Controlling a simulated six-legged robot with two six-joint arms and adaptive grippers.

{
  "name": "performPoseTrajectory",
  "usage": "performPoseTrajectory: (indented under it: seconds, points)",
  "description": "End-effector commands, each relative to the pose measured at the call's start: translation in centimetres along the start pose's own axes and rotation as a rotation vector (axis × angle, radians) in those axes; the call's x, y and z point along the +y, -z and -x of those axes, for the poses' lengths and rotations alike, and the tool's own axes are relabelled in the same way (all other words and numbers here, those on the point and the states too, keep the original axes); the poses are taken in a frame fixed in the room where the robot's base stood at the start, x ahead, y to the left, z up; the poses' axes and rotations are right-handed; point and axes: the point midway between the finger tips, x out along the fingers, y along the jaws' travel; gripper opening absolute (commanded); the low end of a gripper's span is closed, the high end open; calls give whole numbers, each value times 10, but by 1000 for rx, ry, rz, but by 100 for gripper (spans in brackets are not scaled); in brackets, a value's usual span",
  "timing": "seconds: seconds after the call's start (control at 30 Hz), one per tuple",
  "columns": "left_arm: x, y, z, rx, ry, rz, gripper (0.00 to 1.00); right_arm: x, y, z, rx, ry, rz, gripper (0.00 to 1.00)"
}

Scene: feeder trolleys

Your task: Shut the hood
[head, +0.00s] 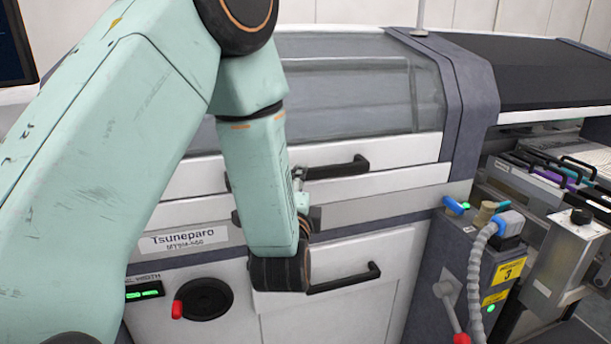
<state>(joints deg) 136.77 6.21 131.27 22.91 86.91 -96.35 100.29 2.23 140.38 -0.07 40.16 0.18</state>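The hood (345,95) is a curved, see-through grey cover on the white machine, with a white front strip and a black bar handle (337,169). It looks lowered, its front strip lying close above the machine's front panel; whether it is fully shut I cannot tell. My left arm reaches in from the left and covers the hood's left part. My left gripper (300,180) is at the left half of the handle, mostly hidden behind my wrist. Whether its fingers touch or grip the handle cannot be made out. My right gripper is not in view.
A drawer handle (343,279) sits lower on the front, near my wrist. At left are a black round knob (205,299) with a red grip and a green display. At right stand a grey control post (483,265) with a hose and a feeder bank (560,175).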

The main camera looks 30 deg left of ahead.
Motion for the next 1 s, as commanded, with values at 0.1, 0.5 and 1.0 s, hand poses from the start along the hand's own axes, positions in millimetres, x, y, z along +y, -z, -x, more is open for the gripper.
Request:
performPoseTrajectory:
  seconds: [0.1, 0.5, 1.0]
  points:
    - [1, -1, -22, -3, 0, 6, 47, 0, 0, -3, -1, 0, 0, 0]
    - [1, 1, -58, 4, -1, 1, 47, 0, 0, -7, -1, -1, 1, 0]
    - [1, 1, -57, 4, -1, 2, 23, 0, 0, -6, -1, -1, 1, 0]
